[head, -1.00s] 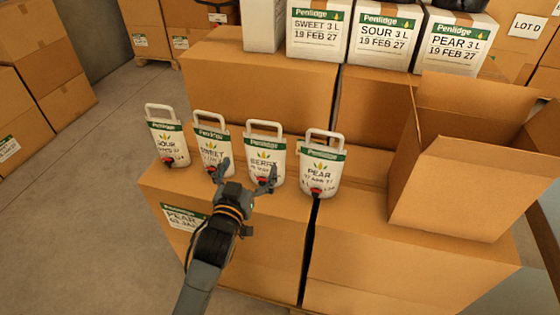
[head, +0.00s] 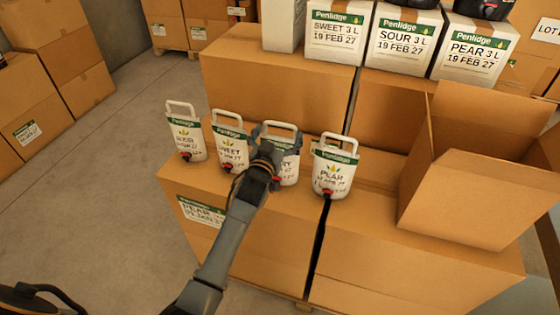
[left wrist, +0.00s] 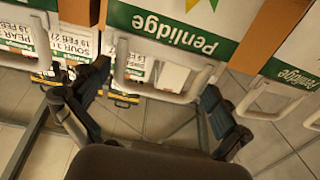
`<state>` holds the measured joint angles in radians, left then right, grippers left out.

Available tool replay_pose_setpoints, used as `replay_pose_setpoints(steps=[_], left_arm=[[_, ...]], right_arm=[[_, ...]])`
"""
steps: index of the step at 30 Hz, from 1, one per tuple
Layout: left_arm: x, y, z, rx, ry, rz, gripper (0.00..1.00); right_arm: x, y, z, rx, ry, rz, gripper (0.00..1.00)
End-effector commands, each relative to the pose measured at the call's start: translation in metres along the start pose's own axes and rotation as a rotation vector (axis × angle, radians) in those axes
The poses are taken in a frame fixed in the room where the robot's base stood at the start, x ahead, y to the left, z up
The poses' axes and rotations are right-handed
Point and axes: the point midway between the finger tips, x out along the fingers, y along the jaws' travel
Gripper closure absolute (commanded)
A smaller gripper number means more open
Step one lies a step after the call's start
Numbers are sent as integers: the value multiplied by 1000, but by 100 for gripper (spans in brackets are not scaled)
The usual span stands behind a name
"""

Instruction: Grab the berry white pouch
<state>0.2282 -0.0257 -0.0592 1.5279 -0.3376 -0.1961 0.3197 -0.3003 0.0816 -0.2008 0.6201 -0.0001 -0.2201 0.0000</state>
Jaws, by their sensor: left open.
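The berry white pouch (head: 289,172) stands third from the left in a row of pouches on a cardboard box. It has a green band and a white loop handle, and my gripper hides much of its front and label. My left gripper (head: 277,140) is open at the upper part of this pouch, with a finger towards each side. In the left wrist view the pouch's green band (left wrist: 170,28) and handle appear upside down between the spread fingers of the gripper (left wrist: 148,110). Contact cannot be told. My right gripper is not in view.
The sweet pouch (head: 231,152) and sour pouch (head: 186,140) stand to the left, the pear pouch (head: 333,175) close on the right. An open cardboard box (head: 470,190) stands further right. White cartons (head: 338,38) sit on boxes behind.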

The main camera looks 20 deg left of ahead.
Motion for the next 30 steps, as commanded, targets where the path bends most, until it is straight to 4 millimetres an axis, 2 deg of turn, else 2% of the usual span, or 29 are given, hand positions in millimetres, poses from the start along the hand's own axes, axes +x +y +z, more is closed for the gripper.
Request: replay_pose_setpoints(steps=[4,11,14,21,22,23,30], left_arm=[[10,0,0,0,-1,1,0],[10,0,1,-1,0,1,0],[10,0,1,-1,-1,1,16],[10,0,1,0,-1,1,65],[10,0,1,0,-1,1,70],[11,1,-5,-1,11,2,70],[11,1,-5,0,10,2,70]], right_arm=[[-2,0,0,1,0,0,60],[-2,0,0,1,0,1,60],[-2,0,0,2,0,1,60],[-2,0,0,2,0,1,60],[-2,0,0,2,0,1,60],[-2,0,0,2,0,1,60],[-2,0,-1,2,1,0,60]])
